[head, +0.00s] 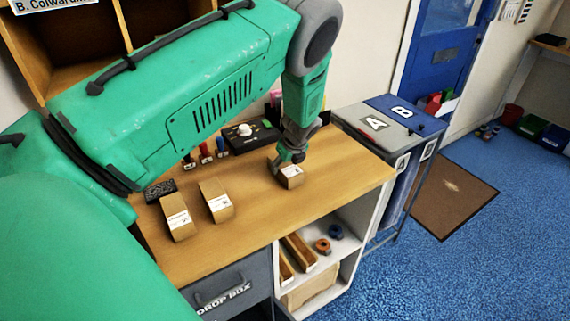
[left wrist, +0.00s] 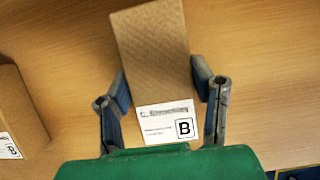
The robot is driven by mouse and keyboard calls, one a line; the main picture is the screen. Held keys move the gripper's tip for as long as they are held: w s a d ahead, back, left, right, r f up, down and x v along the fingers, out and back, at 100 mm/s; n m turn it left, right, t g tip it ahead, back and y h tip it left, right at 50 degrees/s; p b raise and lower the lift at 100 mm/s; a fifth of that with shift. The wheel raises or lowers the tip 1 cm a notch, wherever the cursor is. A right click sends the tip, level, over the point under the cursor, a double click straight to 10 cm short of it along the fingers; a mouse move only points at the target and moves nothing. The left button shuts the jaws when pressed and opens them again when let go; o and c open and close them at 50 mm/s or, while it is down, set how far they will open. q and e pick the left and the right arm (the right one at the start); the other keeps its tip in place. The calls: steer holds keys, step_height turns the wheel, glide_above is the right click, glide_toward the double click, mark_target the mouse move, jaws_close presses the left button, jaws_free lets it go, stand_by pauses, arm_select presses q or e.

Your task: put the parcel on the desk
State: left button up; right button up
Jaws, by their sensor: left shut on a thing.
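A small brown cardboard parcel (head: 291,180) with a white label stands on the wooden desk (head: 256,222), near its right part. My left gripper (head: 291,158) reaches down from above and is shut on this parcel. In the left wrist view the parcel (left wrist: 153,50) lies between the two fingers of my left gripper (left wrist: 162,92), and its label reads B. The parcel appears to be on or very close to the desk top; I cannot tell if it touches. My right gripper is not in view.
Two more cartons (head: 178,217) (head: 216,200) stand on the desk to the left. A black device (head: 252,136) and several small bottles are behind. Bins marked A (head: 376,124) and B (head: 402,112) stand right of the desk. The desk's front right is clear.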

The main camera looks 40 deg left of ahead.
arm_select(q)
steer(key=shift+d, duration=0.65)
steer(key=o, duration=1.3)
steer(key=shift+d, duration=0.1)
steer(key=shift+a, duration=0.45)
steer(key=shift+r, duration=0.15)
steer(key=v, duration=0.3)
steer(key=b+v, duration=0.1)
steer(key=v, duration=0.3)
steer(key=d+v, duration=0.1)
steer(key=v, duration=0.3)
steer(key=shift+b, duration=0.35)
steer(key=shift+a+r, duration=0.2)
steer(key=shift+a, duration=0.15)
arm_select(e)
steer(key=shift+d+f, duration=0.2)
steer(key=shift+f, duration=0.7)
arm_select(q)
steer(key=shift+d+r, duration=0.1)
steer(key=shift+d, duration=0.2)
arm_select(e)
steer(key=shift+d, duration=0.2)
